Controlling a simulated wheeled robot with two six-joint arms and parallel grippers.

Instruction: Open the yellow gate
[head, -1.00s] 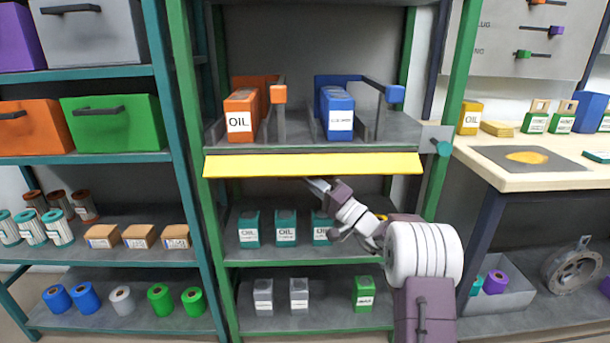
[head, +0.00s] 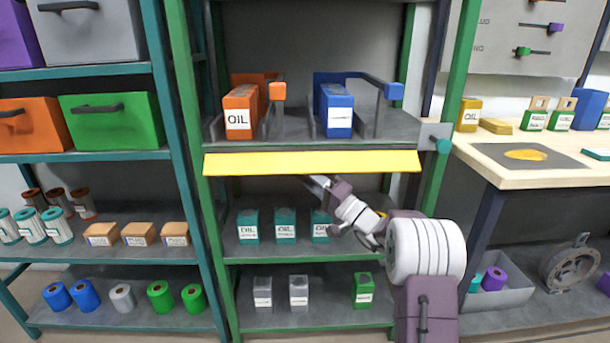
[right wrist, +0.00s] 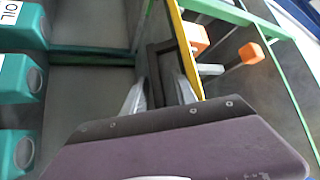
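The yellow gate (head: 312,163) is a long flap along the front edge of the middle shelf, sloping outward below the oil boxes. My right gripper (head: 318,182) is just under its lower edge, near the middle. In the right wrist view the gate (right wrist: 187,52) is a thin yellow strip seen edge-on, beside the right finger. The fingers of my right gripper (right wrist: 160,93) are apart there, with a dark frame-like bar (right wrist: 154,72) beyond and between them. I cannot tell whether they touch it. My left gripper is out of view.
Orange oil boxes (head: 240,108) and blue boxes (head: 337,108) stand in lanes above the gate. Teal oil cans (head: 285,225) stand on the shelf below. A green post (head: 182,130) bounds the rack at left. A workbench (head: 500,170) stands at right.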

